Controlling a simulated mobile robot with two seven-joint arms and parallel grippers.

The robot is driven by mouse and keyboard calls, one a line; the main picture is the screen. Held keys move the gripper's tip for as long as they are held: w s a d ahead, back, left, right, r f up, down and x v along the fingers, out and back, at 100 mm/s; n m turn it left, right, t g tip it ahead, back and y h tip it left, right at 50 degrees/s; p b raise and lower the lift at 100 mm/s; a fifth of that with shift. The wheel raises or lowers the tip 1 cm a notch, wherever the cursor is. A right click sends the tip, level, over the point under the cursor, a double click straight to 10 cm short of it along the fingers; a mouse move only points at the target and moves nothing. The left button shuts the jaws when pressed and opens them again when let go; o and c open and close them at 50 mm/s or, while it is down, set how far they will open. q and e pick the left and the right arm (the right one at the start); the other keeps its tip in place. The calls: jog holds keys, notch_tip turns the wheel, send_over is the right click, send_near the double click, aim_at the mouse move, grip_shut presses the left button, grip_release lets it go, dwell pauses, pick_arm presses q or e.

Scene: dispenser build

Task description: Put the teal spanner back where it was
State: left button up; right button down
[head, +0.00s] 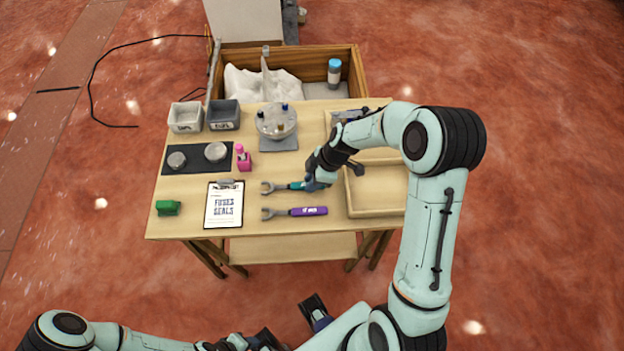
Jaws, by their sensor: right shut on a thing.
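The teal spanner (294,186) is in the middle of the table, with its grey open jaw pointing left. My right gripper (312,183) is shut on its handle and hides the handle's right end. I cannot tell whether the spanner touches the tabletop or is just above it. A purple-handled spanner (308,211) lies in front of it, roughly parallel, jaw also to the left. My left arm comes in at the bottom edge; its gripper (290,327) is partly cut off there, away from the table, and its opening is unclear.
A wooden tray (376,217) is to the right. The clipboard (224,205), green block (168,208) and pink bottle (243,158) are left. A round fixture (276,121) and two grey bins (223,115) stand behind. An open crate (313,56) is beyond the table.

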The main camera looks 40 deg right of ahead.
jog(key=c, duration=0.9)
grip_release()
jog(key=shift+c, duration=0.2)
jog(key=shift+r, duration=0.2)
jog(key=v, duration=1.1)
jog(key=shift+r+p, duration=0.3)
jog(key=shift+r, duration=0.05)
jog(key=shift+s, duration=0.15)
